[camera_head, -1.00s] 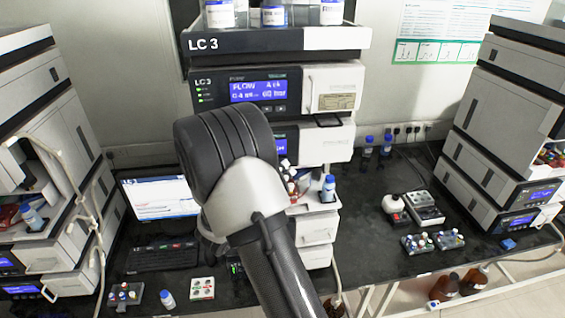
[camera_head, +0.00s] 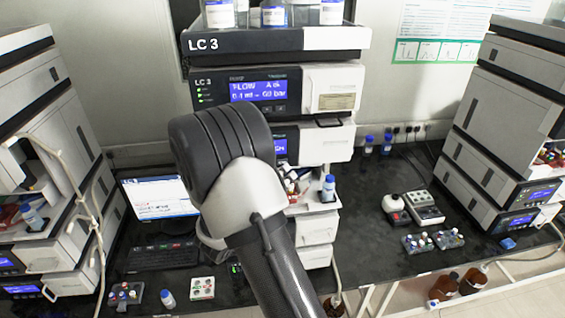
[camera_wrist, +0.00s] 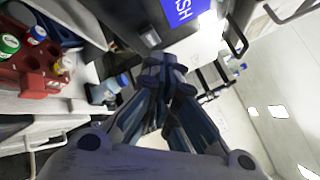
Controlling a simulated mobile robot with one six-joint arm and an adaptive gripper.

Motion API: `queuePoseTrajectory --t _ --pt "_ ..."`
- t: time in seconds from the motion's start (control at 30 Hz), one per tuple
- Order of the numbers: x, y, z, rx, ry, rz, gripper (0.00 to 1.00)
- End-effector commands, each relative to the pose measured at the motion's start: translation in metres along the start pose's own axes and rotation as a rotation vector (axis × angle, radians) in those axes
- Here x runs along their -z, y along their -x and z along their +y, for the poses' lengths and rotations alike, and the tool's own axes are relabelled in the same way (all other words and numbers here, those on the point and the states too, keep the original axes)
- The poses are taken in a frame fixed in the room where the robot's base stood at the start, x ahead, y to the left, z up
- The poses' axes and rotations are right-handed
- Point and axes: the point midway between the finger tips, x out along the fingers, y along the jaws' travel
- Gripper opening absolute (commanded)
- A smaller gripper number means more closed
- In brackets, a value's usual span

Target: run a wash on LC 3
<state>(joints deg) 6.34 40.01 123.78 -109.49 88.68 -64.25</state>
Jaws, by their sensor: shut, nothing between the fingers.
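The LC 3 stack (camera_head: 333,88) stands in the middle of the head view, with its name on the top tray. Its upper display (camera_head: 258,90) is lit blue and shows FLOW, with a reading in bar below. A second lit display (camera_head: 281,147) sits below it, partly behind my arm. In the wrist view a blue display (camera_wrist: 183,12) with white letters ending in SH is close, at the top edge. My gripper (camera_wrist: 165,62) is shut and empty, its tips just below that module front; I cannot tell whether they touch it. In the head view my arm hides the gripper.
Other stacks stand at left (camera_head: 60,130) and right (camera_head: 510,110). The wrist view shows a red vial rack (camera_wrist: 38,82) at left. A laptop (camera_head: 160,197), vial trays (camera_head: 432,241) and a small bench device (camera_head: 397,206) rest on the dark bench.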

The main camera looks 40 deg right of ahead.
Motion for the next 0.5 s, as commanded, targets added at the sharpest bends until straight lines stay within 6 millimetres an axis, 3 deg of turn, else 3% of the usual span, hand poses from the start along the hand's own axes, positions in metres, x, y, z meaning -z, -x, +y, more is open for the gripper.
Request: queuePoseTrajectory --t 0.5 --pt "0.023 0.032 -0.023 -0.001 0.000 -0.001 0.00"
